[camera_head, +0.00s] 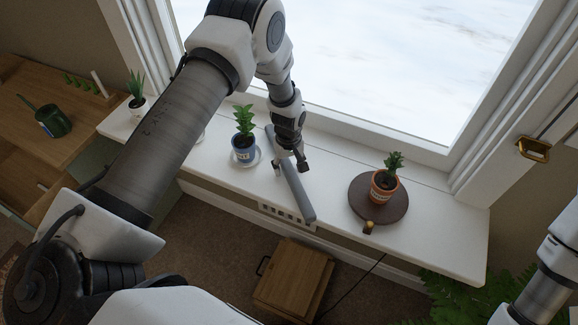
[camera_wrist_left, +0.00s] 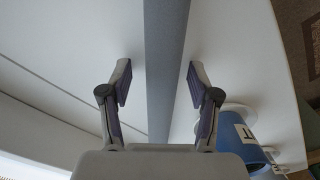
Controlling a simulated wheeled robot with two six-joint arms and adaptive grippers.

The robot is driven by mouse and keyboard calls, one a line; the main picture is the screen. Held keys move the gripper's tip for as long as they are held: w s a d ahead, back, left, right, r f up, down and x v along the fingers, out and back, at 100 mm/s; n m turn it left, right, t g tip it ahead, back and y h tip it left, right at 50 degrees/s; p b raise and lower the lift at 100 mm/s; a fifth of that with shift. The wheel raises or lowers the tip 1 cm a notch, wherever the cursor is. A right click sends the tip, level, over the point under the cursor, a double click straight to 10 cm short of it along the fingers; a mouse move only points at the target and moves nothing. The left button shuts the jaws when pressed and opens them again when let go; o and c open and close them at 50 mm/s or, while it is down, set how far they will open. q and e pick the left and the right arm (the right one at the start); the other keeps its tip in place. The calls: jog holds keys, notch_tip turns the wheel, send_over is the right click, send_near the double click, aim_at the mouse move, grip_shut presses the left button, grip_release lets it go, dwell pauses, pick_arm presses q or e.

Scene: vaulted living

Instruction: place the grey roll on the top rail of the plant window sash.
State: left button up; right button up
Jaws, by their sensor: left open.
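The grey roll (camera_head: 299,196) is a long thin bar lying across the white window sill, its near end close to the sill's front edge. My left gripper (camera_head: 291,165) is above it, pointing down. In the left wrist view the roll (camera_wrist_left: 166,45) runs between the two open fingers of the left gripper (camera_wrist_left: 158,82), with a gap on each side. The window sash (camera_head: 400,140) shows its lower rail and side parts behind the sill; its top rail is out of view. My right arm enters at the lower right, its gripper out of view.
A blue potted plant (camera_head: 244,148) on a saucer stands just left of the roll. An orange potted plant (camera_head: 384,185) stands on a dark round board (camera_head: 362,208) to the right. A brass latch (camera_head: 532,150) is on the right frame.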

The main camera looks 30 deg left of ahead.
pick_arm(q)
jog(key=shift+s+a, duration=0.15)
jog(key=c, duration=0.9)
grip_shut()
jog(key=shift+r, duration=0.1)
